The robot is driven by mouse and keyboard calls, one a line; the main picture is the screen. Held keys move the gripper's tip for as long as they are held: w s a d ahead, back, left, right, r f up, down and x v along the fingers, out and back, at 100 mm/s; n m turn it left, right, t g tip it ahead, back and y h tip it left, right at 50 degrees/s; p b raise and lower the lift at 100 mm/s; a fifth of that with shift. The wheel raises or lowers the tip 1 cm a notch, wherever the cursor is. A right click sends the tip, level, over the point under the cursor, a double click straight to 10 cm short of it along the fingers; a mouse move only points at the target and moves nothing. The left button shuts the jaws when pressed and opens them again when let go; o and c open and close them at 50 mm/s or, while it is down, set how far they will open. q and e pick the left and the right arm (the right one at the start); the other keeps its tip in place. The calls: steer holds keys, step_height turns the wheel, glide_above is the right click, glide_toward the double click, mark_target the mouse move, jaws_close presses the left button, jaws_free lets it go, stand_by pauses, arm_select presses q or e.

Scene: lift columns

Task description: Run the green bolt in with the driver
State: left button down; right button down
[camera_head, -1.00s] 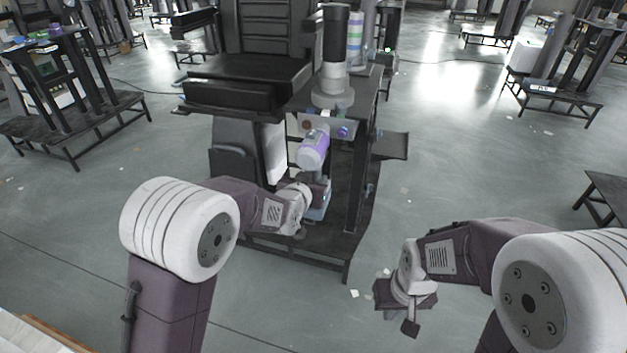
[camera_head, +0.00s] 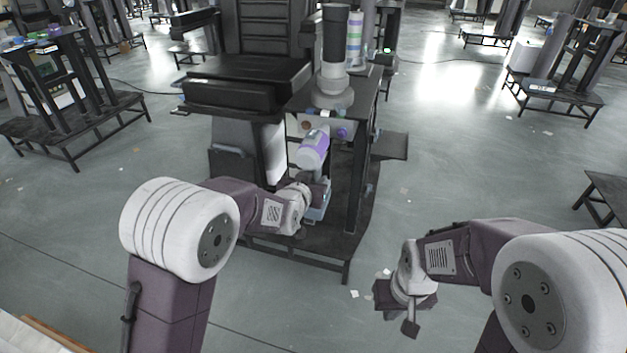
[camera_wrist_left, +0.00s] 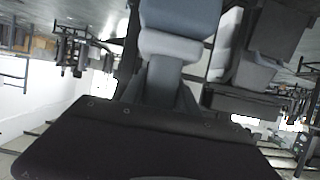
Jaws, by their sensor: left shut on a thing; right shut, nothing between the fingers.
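The driver (camera_head: 313,151) has a purple and white body and a light blue foot. My left gripper (camera_head: 318,188) is shut on its grip below the body and holds it up in front of a pale panel. I cannot make out the green bolt, and the driver covers part of the panel. My right gripper (camera_head: 411,326) is shut and empty, low over the floor at right.
The panel (camera_head: 353,124) carries a purple knob-like part (camera_head: 342,133) and a brownish one (camera_head: 305,125). It belongs to a dark lift-column stand (camera_head: 357,190). A dark side shelf (camera_head: 392,146) sticks out at right. The floor around my right gripper is mostly clear.

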arm_select(q)
steer(key=shift+s+r, duration=0.1)
steer(key=shift+r, duration=0.05)
steer(key=shift+s+a+b, duration=0.2)
steer(key=shift+s+a, duration=0.05)
steer(key=shift+s, duration=0.5)
steer(key=shift+s+a+b, duration=0.15)
steer(key=shift+s+a, duration=0.1)
steer(key=shift+s, duration=0.5)
steer(key=shift+s+a+b, duration=0.2)
steer(key=shift+s+a, duration=0.05)
steer(key=shift+s, duration=0.5)
steer(key=shift+s+a+b, duration=0.15)
steer(key=shift+s+a, duration=0.15)
steer(key=shift+s, duration=0.65)
steer(key=shift+s+a+b, duration=0.15)
steer(key=shift+s+a, duration=0.15)
steer(key=shift+s, duration=0.65)
